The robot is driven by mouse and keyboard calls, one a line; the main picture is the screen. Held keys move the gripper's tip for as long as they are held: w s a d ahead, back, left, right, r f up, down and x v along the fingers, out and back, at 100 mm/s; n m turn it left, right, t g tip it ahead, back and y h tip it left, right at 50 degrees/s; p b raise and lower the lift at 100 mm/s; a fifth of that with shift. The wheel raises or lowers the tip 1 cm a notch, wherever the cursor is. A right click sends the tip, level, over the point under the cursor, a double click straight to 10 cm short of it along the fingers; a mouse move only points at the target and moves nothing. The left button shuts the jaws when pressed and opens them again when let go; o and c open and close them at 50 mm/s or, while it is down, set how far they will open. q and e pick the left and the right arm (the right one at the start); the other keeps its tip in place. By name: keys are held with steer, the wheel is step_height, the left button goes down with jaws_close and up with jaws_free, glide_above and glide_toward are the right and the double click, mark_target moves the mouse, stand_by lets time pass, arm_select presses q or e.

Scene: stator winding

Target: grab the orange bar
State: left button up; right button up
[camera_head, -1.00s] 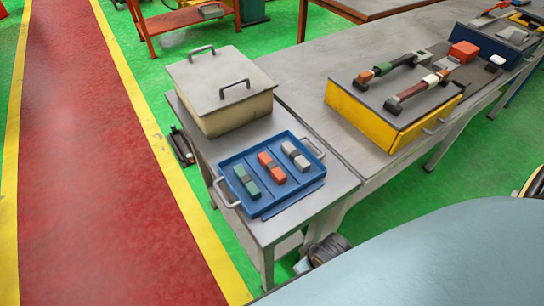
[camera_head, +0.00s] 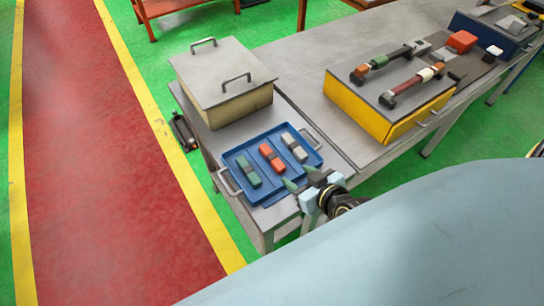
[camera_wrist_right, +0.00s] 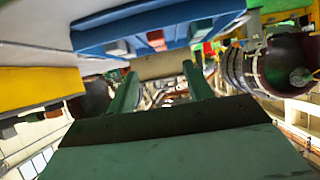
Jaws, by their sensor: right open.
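The orange bar (camera_head: 272,158) lies in the middle compartment of a blue tray (camera_head: 238,157), with a dark band across its middle. A green bar (camera_head: 249,172) lies to its left and a grey bar (camera_head: 295,147) to its right. My right gripper (camera_head: 301,176) is open and empty, just off the tray's lower right edge, apart from the orange bar. The right wrist view shows its two green fingers (camera_wrist_right: 160,85) spread, with the blue tray (camera_wrist_right: 180,20) beyond and a reddish bar end (camera_wrist_right: 157,40) in it. My left gripper is not in view.
A lidded beige box (camera_head: 222,82) with two handles stands behind the tray. A yellow case (camera_head: 365,110) with bars on top stands to the right. The tray has raised metal handles (camera_head: 229,181). Bare grey table (camera_head: 325,150) lies between tray and case.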

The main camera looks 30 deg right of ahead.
mark_target(273, 158)
steer(key=x, duration=1.3)
steer(key=shift+w+d+r, duration=0.1)
steer(key=shift+w+r, duration=0.05)
steer(key=shift+w, duration=0.05)
jaws_close()
